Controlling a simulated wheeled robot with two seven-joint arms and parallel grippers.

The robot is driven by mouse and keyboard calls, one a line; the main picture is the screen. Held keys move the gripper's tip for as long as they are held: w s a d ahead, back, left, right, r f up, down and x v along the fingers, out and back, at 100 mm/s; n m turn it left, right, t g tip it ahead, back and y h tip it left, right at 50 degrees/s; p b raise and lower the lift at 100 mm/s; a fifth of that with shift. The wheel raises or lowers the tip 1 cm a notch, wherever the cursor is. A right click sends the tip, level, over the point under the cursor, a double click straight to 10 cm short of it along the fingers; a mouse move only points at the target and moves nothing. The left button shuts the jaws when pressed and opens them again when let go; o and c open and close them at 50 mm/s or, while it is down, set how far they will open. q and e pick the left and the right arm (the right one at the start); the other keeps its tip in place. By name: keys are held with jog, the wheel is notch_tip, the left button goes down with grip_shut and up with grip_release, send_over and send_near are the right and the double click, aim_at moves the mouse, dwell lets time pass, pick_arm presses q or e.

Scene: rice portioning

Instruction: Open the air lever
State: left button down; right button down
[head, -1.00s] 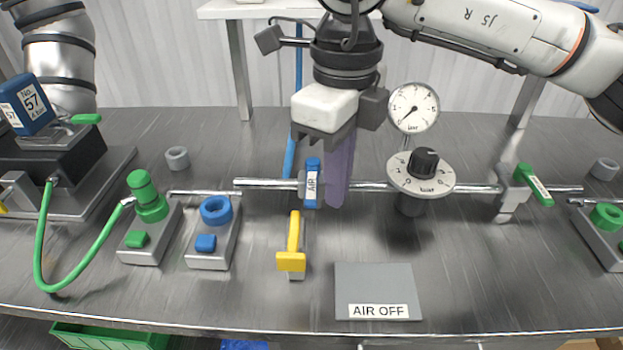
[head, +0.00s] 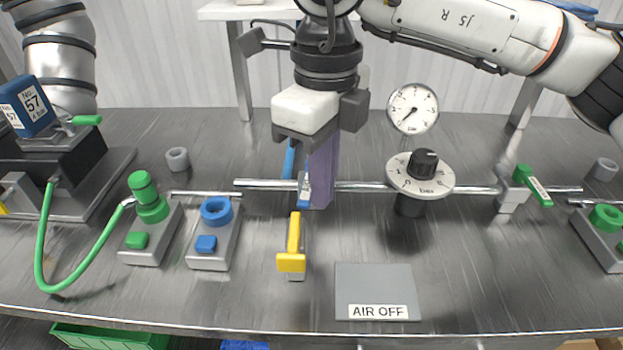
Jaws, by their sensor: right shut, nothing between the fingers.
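The blue air lever (head: 303,201) is on the horizontal metal pipe left of the dial. The AIR label is mostly hidden or turned out of sight. My left gripper is not in view.
A yellow handle (head: 292,261) stands just in front of the lever. A round dial (head: 420,187) and a pressure gauge (head: 412,108) are to the right. A grey plate (head: 378,278) marked AIR OFF lies at the front. A green lever (head: 535,186) is farther right.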

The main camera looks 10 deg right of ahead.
jog(key=shift+w+a, duration=0.1)
jog(key=shift+a, duration=0.15)
jog(key=shift+w+a, duration=0.15)
jog(key=shift+a, duration=0.35)
jog(key=shift+w+a, duration=0.15)
jog(key=shift+a, duration=0.35)
jog(key=shift+w+a+p, duration=0.5)
jog(key=shift+w+a, duration=0.1)
jog(key=shift+a, duration=0.3)
